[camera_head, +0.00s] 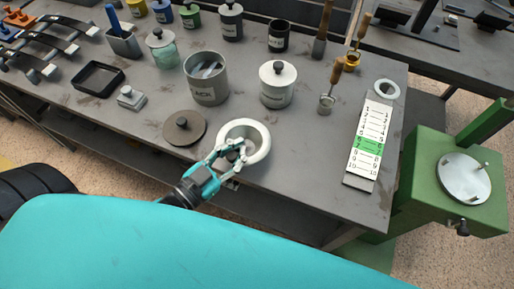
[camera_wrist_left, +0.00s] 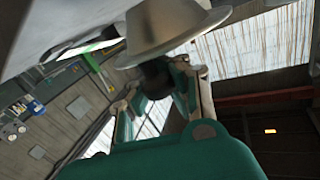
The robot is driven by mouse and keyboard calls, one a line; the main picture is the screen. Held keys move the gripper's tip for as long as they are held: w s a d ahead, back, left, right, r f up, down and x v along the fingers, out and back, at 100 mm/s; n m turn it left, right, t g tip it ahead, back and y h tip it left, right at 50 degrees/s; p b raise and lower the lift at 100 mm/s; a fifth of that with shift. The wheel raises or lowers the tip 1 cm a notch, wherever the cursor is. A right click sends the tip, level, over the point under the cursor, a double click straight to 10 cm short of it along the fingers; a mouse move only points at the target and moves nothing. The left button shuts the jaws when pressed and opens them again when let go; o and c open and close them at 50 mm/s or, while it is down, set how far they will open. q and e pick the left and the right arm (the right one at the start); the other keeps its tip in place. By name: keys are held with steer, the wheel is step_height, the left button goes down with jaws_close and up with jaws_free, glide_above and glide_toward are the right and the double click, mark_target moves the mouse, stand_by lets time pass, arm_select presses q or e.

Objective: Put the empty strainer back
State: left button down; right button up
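A white, round, brimmed piece (camera_head: 262,133), which looks like the strainer, is at the front edge of the workbench in the head view. Its mesh cannot be made out. My left gripper (camera_head: 232,155) overlaps its near left side. In the left wrist view the piece shows as a pale hat shape (camera_wrist_left: 165,30) with a dark round part (camera_wrist_left: 156,77) below it. The fingers of my left gripper (camera_wrist_left: 160,92) close around that dark part. Whether the piece touches the bench is unclear. My right gripper is not in view.
On the workbench (camera_head: 310,150) are a dark round lid (camera_head: 184,127), an open grey canister (camera_head: 206,88), a white lidded jar (camera_head: 277,92), a black tray (camera_head: 98,79) and a numbered chart (camera_head: 368,160). A white ring (camera_head: 386,89) lies at right. A green machine (camera_head: 430,165) stands beyond.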

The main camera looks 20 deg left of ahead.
mark_target(255, 145)
arm_select(q)
steer(key=w+d, duration=0.3)
steer(key=shift+w+d+f+p, duration=0.1)
steer(key=shift+p, duration=0.25)
step_height(255, 145, down, 4)
steer(key=shift+w+d+r, duration=0.1)
steer(key=shift+d+r, duration=0.05)
steer(key=shift+f, duration=0.2)
steer(key=c, duration=1.4)
jaws_free()
steer(key=shift+o, duration=0.2)
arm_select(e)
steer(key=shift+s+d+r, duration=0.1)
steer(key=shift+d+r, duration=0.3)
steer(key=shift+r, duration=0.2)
arm_select(q)
steer(key=shift+r, duration=0.1)
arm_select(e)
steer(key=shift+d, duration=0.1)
